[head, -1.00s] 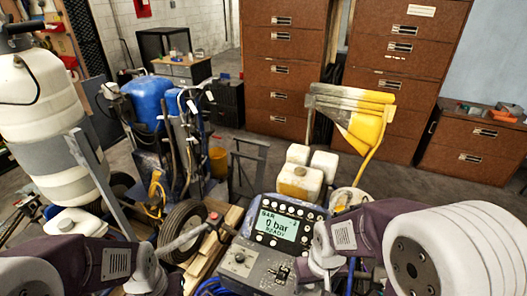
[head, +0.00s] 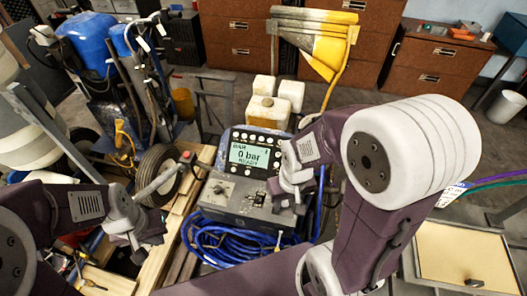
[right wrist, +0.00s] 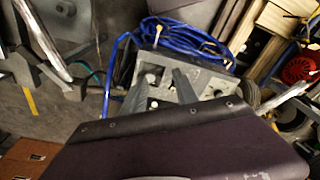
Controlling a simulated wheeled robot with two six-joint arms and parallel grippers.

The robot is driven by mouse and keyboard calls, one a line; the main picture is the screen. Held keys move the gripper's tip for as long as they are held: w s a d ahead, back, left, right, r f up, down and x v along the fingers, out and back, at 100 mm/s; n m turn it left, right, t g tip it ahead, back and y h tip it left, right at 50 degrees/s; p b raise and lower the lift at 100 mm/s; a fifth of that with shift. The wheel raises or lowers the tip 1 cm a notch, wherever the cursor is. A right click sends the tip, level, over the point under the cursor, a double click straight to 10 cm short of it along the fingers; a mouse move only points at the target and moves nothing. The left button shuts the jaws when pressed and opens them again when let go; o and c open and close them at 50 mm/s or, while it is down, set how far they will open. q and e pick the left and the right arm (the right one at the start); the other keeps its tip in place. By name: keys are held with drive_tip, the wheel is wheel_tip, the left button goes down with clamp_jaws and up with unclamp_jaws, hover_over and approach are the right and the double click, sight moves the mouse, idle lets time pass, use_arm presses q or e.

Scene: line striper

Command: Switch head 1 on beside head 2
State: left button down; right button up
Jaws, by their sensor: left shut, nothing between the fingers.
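The switch positions are too small to tell. My right gripper (head: 292,200) is over the panel's right side, close to the switch plate. In the right wrist view its two grey fingers (right wrist: 160,88) are apart, with part of the panel (right wrist: 205,80) behind them. My left gripper (head: 133,240) is shut and empty, left of the box.
A coiled blue hose (head: 225,243) lies in front of the box. A wheel (head: 160,172) and wooden slats (head: 165,245) are to its left. White jugs (head: 268,110) and a yellow-grey flag-like part (head: 320,40) stand behind. A tan panel (head: 460,255) is at lower right.

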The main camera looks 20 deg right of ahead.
clamp_jaws()
idle(1.4)
